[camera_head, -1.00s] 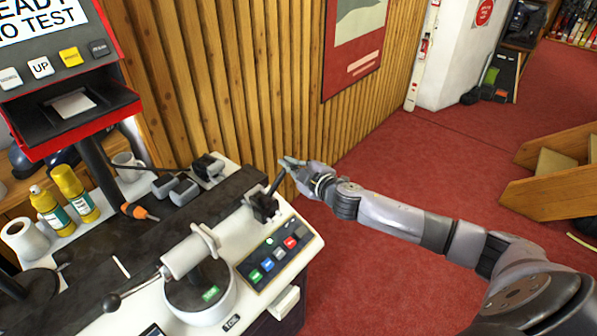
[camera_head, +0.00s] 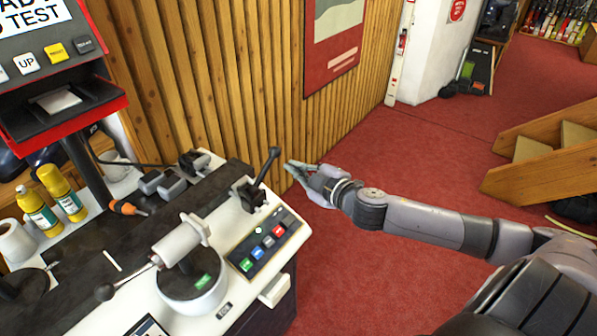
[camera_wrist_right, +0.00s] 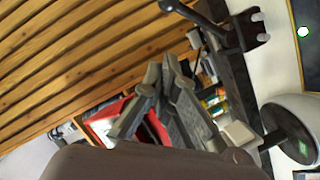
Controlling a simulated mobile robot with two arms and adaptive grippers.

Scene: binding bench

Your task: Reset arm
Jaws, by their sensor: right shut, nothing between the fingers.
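My right gripper (camera_head: 291,167) is in the head view, beside the right end of the bench. It is shut and holds nothing. Its fingers are just right of the black lever (camera_head: 267,165) on the bench machine, with a gap between them. In the right wrist view the gripper's fingers (camera_wrist_right: 165,75) lie together in the middle. The lever (camera_wrist_right: 190,14) shows above them there, its black base at the upper right. My left gripper is not in view.
The binding bench (camera_head: 205,322) carries a white clamp unit (camera_head: 180,243), a button panel (camera_head: 263,245) and yellow bottles (camera_head: 62,190). A red-framed display (camera_head: 65,122) stands at left. The wood-slat wall (camera_head: 230,80) is behind. Red carpet (camera_head: 400,150) is open at right, with wooden steps (camera_head: 530,165) beyond.

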